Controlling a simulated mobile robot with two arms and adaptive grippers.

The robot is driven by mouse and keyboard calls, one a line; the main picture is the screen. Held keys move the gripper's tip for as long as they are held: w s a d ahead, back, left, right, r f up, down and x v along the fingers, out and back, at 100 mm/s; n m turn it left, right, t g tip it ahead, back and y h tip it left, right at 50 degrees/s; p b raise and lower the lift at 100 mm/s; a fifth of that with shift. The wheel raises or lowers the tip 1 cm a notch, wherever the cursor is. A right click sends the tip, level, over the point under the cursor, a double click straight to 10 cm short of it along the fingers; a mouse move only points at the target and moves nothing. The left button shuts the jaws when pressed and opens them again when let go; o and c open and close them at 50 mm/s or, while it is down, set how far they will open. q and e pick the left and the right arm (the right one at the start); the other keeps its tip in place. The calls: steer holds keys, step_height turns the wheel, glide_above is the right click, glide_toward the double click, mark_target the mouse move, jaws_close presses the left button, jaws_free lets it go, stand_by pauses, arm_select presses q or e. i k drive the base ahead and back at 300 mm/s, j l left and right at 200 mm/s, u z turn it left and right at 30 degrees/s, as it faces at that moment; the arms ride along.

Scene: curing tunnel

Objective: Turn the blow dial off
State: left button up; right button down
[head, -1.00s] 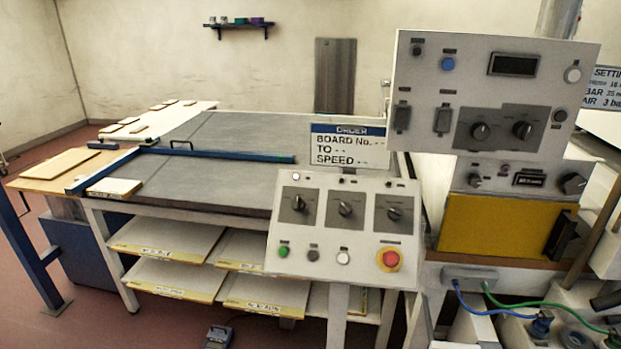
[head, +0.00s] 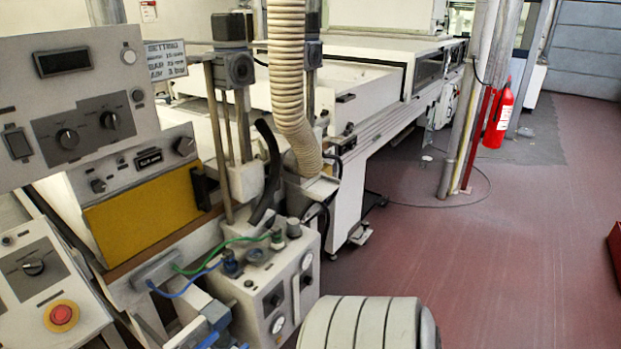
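No dial label is legible, so I cannot tell which is the blow dial. The upper grey control panel (head: 80,95) at the left carries two black dials, one (head: 67,138) left of the other (head: 109,119). A lower panel has a small knob (head: 98,186) and a larger knob (head: 184,146). The console at the bottom left shows one dial (head: 33,266) and a red stop button (head: 61,315). Neither gripper is in view.
A long white machine (head: 400,135) runs behind, with a ribbed hose (head: 290,90) in front. A metal post (head: 468,110) and red fire extinguisher (head: 498,117) stand to the right. A pale ribbed cylinder (head: 365,322) is at bottom centre.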

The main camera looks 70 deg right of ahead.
mark_target(308, 281)
steer(key=z, duration=2)
steer(key=l, duration=0.15)
